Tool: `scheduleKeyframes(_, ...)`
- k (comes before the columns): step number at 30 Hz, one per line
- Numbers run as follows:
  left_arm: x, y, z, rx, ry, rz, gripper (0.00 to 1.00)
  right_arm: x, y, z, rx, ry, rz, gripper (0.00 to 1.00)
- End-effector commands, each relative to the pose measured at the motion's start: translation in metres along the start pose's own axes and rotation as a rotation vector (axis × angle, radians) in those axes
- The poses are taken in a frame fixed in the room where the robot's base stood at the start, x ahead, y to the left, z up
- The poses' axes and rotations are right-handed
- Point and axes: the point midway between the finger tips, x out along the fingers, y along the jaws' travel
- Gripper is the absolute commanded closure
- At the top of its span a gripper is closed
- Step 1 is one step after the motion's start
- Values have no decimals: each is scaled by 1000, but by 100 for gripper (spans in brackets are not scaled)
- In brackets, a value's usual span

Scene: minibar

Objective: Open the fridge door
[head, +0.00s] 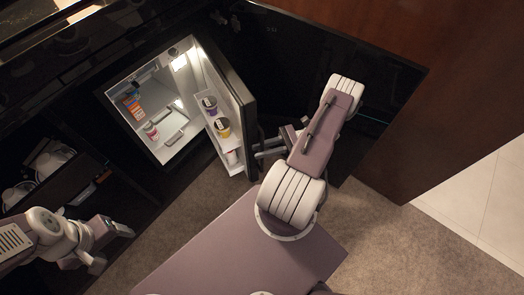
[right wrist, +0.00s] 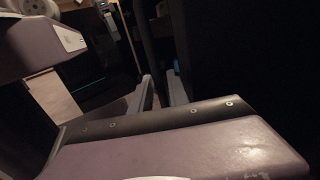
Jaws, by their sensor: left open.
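The small fridge (head: 163,108) stands open in the dark cabinet, its lit white inside showing. Its door (head: 238,95) is swung out to the right, with cups and a bottle on its inner shelves. My right gripper (head: 262,147) is beside the outer face of the door, near its free edge. Its two fingers are apart; they also show in the right wrist view (right wrist: 158,92), with nothing clearly held between them. Contact with the door cannot be told. My left gripper (head: 112,246) is open and empty at the lower left, away from the fridge.
Inside the fridge are a bottle (head: 151,131) and small colourful packs (head: 133,103). An open shelf with glass cups (head: 48,160) is at the left. A dark cabinet panel (head: 385,75) stands right of my right arm. Carpet (head: 195,205) lies clear before the fridge.

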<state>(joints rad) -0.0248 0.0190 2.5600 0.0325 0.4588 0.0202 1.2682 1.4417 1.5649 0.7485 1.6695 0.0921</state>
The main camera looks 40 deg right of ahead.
Motion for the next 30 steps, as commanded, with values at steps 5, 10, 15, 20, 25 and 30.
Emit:
scheduleKeyframes(5, -22, 0, -2, 0, 0, 0, 31, -17, 23, 27, 0, -1, -3, 79)
scheduleKeyframes(10, -36, 1, -4, 0, 0, 0, 31, -36, 50, 48, 1, -6, -2, 45)
scheduleKeyframes(15, -48, 1, -5, 0, 0, 0, 31, -54, 75, 66, 0, -8, -4, 32)
scheduleKeyframes(20, -53, 1, -6, 0, 0, 0, 31, -64, 91, 75, -1, -8, -2, 79)
scheduleKeyframes(25, -54, 1, -6, 0, 0, 0, 31, -68, 96, 76, 0, -4, -1, 79)
scheduleKeyframes(30, -53, 1, -6, 0, 0, 0, 31, -68, 95, 75, 0, -2, 0, 79)
